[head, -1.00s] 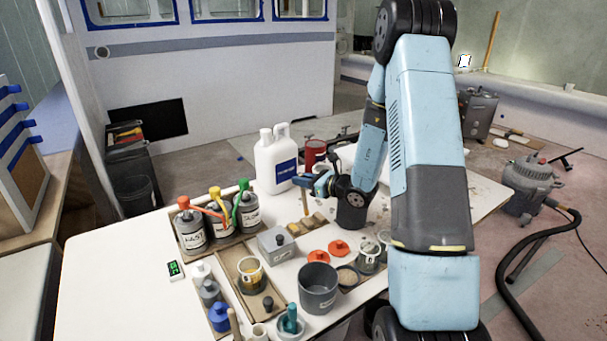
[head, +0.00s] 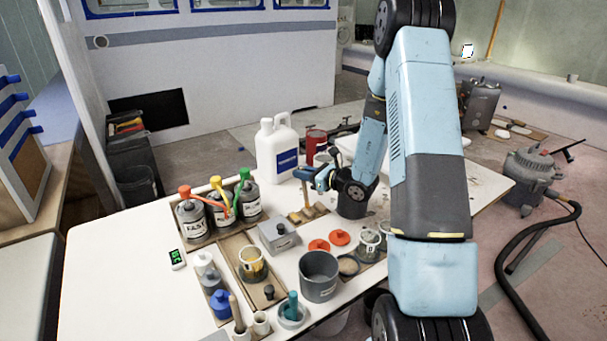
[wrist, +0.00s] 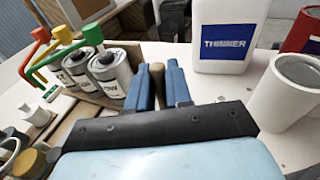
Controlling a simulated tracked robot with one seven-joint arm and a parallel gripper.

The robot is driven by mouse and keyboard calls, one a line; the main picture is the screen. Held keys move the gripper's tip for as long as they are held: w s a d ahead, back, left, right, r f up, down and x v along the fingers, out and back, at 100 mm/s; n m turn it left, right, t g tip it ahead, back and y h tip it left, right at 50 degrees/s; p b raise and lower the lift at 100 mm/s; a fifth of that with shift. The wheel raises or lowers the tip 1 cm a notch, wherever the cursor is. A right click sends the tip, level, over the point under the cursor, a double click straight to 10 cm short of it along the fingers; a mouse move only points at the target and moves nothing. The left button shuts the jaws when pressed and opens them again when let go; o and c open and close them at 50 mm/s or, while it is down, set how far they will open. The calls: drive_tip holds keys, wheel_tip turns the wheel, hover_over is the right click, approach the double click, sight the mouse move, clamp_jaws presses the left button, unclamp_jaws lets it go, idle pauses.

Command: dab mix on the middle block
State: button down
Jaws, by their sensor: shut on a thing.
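My gripper (head: 311,181) is shut on a wooden stick-like tool (head: 306,196), which points down. In the wrist view the blue fingers (wrist: 158,88) close around the tool's rounded wooden end (wrist: 157,72). A short row of small wooden blocks (head: 296,219) lies on the table below it. The tool's lower end is over or on the middle block (head: 308,214); I cannot tell if it touches, and any mix on it is too small to see. A tub with yellowish contents (head: 252,264) stands in a wooden tray. The wrist view hides the blocks.
The white thinner jug (head: 277,150) and a red can (head: 316,141) stand behind my gripper. Bottles with coloured pumps (head: 193,216) stand left. A lidded grey box (head: 278,237), orange lids (head: 340,238) and a grey pot (head: 319,276) stand in front.

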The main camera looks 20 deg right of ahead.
drive_tip(key=shift+f, duration=0.5)
idle(0.7)
idle(0.5)
